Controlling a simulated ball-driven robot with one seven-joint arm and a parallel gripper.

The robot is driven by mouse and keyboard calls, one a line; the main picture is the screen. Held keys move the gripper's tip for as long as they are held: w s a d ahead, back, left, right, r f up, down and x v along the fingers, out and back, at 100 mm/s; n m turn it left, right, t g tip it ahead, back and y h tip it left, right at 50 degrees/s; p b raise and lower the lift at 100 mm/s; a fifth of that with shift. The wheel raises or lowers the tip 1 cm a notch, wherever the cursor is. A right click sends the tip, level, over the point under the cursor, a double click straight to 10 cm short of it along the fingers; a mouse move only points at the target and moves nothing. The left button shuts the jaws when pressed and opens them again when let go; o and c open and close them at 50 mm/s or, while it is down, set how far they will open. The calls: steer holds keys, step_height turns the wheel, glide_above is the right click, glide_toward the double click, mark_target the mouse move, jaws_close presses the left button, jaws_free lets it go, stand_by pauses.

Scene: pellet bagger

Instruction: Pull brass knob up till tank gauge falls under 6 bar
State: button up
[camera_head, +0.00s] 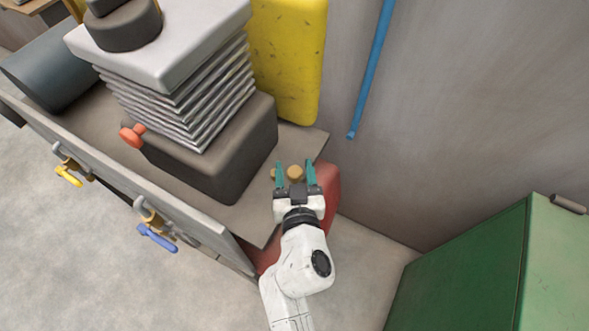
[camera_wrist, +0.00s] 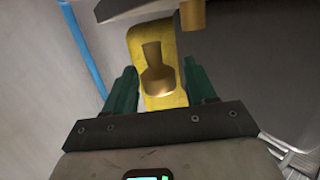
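The brass knob (camera_head: 295,173) shows between the teal fingers of my gripper (camera_head: 295,176) in the head view. In the wrist view the brass knob (camera_wrist: 158,78) has a narrow neck and a wider, shiny end. It appears between the two fingertips of my gripper (camera_wrist: 160,88), with a visible gap on each side. My gripper is open and not closed on it. A red rounded tank (camera_head: 329,190) is partly hidden behind my gripper and the bench. I see no gauge face in either view.
A dark block with a silver bellows (camera_head: 190,110) stands on the bench, left of my gripper. An orange-red knob (camera_head: 132,135), yellow valve lever (camera_head: 69,176) and blue valve lever (camera_head: 157,238) are farther left. A yellow panel (camera_head: 288,60) stands behind; a green cabinet (camera_head: 490,270) is right.

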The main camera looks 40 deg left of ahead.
steer(key=c, duration=0.8)
steer(key=shift+r+p, duration=0.7)
steer(key=shift+r, duration=0.15)
steer(key=shift+c, duration=0.2)
steer(key=shift+a+r, duration=0.1)
steer(key=shift+r, duration=0.15)
steer(key=o, duration=1.1)
steer(key=shift+f, duration=0.2)
steer(key=shift+s+d, duration=0.1)
steer(key=shift+d, duration=0.1)
steer(key=b+v, duration=0.1)
steer(key=v, duration=0.9)
steer(key=shift+s+d, duration=0.2)
steer(key=shift+d, duration=0.05)
